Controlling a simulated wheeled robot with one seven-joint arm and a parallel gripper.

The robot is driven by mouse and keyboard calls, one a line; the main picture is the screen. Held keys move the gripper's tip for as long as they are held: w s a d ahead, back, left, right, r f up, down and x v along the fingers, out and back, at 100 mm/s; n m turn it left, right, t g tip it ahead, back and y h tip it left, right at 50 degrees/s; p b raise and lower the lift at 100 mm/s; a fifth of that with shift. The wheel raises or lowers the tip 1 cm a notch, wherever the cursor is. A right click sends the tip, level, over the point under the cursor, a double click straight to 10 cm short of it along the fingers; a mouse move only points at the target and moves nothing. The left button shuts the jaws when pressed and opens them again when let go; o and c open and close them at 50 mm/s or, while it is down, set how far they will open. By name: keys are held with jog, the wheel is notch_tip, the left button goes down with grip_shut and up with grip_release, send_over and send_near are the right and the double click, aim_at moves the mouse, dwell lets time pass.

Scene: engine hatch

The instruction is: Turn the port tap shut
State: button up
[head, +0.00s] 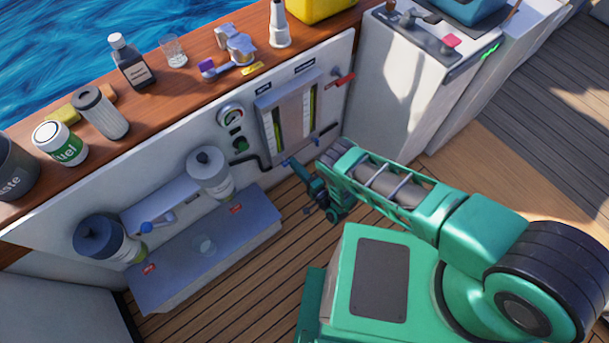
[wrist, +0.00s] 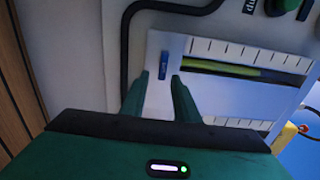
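A two-tube sight gauge (head: 262,108) is mounted on the white panel, with a small blue handle (head: 287,162) at its foot. It looks like the tap, but I cannot read a port label on it. I cannot tell whether a finger touches the handle. In the head view my gripper (head: 295,168) is low at the panel, partly hidden by my arm.
A round dial (head: 230,117) and a black hose (wrist: 130,30) are beside the gauge. A grey bench (head: 190,275) and filter canisters (head: 210,172) stand to the left. The wooden ledge (head: 190,95) above holds loose items.

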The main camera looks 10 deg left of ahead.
jog(key=v, duration=0.9)
jog(key=shift+d, duration=0.15)
jog(key=shift+f, duration=0.1)
